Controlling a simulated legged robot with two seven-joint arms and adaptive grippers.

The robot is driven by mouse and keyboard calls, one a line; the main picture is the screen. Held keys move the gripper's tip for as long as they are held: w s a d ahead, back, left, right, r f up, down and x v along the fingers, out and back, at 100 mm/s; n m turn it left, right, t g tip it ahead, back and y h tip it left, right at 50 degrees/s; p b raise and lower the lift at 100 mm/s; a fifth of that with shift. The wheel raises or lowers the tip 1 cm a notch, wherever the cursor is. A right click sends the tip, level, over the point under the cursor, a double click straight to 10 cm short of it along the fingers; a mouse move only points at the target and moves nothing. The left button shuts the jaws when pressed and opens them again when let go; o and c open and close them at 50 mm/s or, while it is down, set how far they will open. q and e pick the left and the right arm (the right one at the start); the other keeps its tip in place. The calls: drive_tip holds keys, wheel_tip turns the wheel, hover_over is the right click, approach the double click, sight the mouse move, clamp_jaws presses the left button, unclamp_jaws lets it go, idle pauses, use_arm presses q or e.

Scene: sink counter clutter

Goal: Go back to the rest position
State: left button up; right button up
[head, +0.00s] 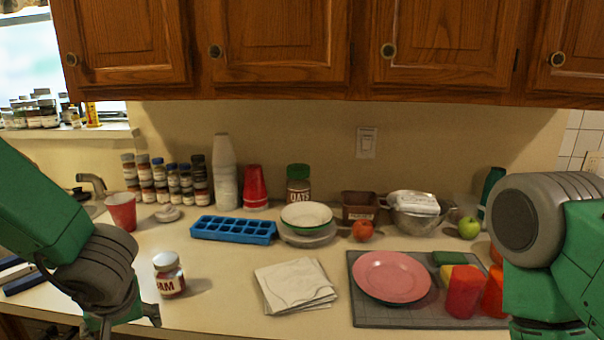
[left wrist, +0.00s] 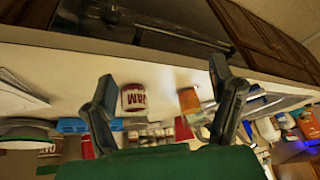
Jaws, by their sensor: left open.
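My left gripper (head: 125,320) is at the lower left of the head view, over the front part of the counter. Its two dark fingers are spread wide and empty in the left wrist view (left wrist: 163,88). A jam jar (head: 169,274) with a white lid stands upright on the counter just right of this gripper, apart from it. The jar shows between the fingers in the left wrist view (left wrist: 133,97), beyond their tips. My right arm enters at the right edge, but its gripper is not visible.
A blue ice tray (head: 233,230), stacked plates (head: 307,216) and napkins (head: 296,286) lie in the middle. A pink plate (head: 392,277) and cups (head: 463,292) crowd the grey mat (head: 364,313) at right. Wooden cabinets (head: 280,45) hang above.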

use_arm(q)
drive_tip(key=s+f+m+b, duration=0.15)
drive_tip(key=s+f, duration=0.25)
drive_tip(key=f, duration=0.4)
drive_tip(key=s+a+f+m+b, duration=0.1)
drive_tip(key=s+f+b, duration=0.15)
drive_tip(key=f, duration=0.45)
drive_tip(key=s+f+m+b, duration=0.1)
drive_tip(key=s+f+m, duration=0.1)
drive_tip(key=s+f, duration=0.45)
drive_tip(key=s+d+f+m+g+h+b, duration=0.2)
drive_tip(key=s+d+f+g+h, duration=0.1)
drive_tip(key=s+f, duration=0.7)
drive_tip(key=shift+s+b, duration=0.3)
drive_tip(key=shift+s, duration=0.6)
